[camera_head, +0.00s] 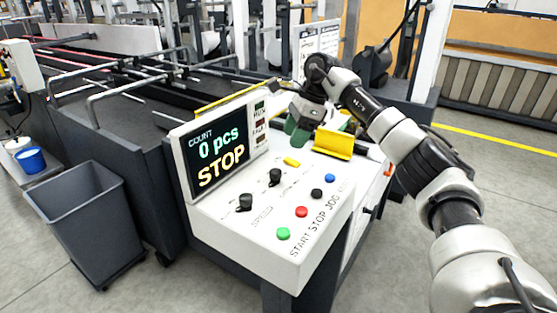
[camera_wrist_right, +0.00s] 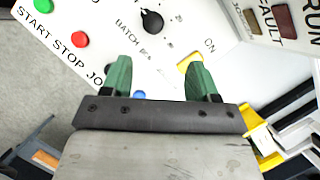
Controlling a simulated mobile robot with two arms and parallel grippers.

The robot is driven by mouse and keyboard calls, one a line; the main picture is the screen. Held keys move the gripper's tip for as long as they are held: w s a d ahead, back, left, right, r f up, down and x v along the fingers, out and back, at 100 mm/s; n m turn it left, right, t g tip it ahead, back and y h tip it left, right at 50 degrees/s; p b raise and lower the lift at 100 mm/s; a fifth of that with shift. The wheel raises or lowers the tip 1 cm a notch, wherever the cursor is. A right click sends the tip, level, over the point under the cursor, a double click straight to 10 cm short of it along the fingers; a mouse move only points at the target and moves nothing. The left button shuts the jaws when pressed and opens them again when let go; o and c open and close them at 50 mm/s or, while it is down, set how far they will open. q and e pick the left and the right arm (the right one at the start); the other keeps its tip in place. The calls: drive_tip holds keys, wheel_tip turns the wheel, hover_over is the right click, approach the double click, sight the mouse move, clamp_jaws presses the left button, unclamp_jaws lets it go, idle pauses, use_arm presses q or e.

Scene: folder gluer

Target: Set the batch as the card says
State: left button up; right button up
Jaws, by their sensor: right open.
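The control console (camera_head: 250,235) stands in front of me. Its display (camera_head: 218,148) reads COUNT 0 pcs and STOP. Two black knobs (camera_head: 245,202) (camera_head: 275,177) sit on the sloped panel; the one by the BATCH label (camera_wrist_right: 152,22) also shows in the right wrist view. A yellow switch (camera_head: 292,161) marked ON is behind them. My right gripper (camera_wrist_right: 159,78) is open and empty, with green fingertips, above the panel's back part near the yellow switch. A white sheet with print (camera_head: 322,40) stands behind it; its text is too small to read. My left gripper is not in view.
Green (camera_head: 283,233), red (camera_head: 301,211), black (camera_head: 316,193) and blue (camera_head: 330,178) buttons line the panel's right edge. A yellow holder (camera_head: 335,143) is beside my right gripper. A grey bin (camera_head: 88,215) and blue cup (camera_head: 31,160) are at left. Floor at right is clear.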

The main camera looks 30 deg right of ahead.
sight(277, 171)
drive_tip(key=a+f, duration=0.1)
drive_tip(key=f, duration=0.1)
drive_tip(key=a+f, duration=0.2)
drive_tip(key=shift+s+a+f+p, duration=0.1)
drive_tip(key=shift+s+f+p, duration=0.05)
drive_tip(key=shift+f+p, duration=0.15)
drive_tip(key=x, duration=0.3)
drive_tip(key=shift+d, duration=0.2)
drive_tip(key=shift+w+a+f, duration=0.25)
drive_tip(key=shift+a+f, duration=0.1)
drive_tip(key=shift+f, duration=0.25)
drive_tip(key=shift+a+f, duration=0.1)
drive_tip(key=shift+f, duration=0.15)
drive_tip(key=shift+c, duration=1)
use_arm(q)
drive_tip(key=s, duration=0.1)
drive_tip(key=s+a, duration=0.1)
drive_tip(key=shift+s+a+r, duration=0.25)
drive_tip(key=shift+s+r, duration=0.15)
use_arm(e)
drive_tip(key=c, duration=0.7)
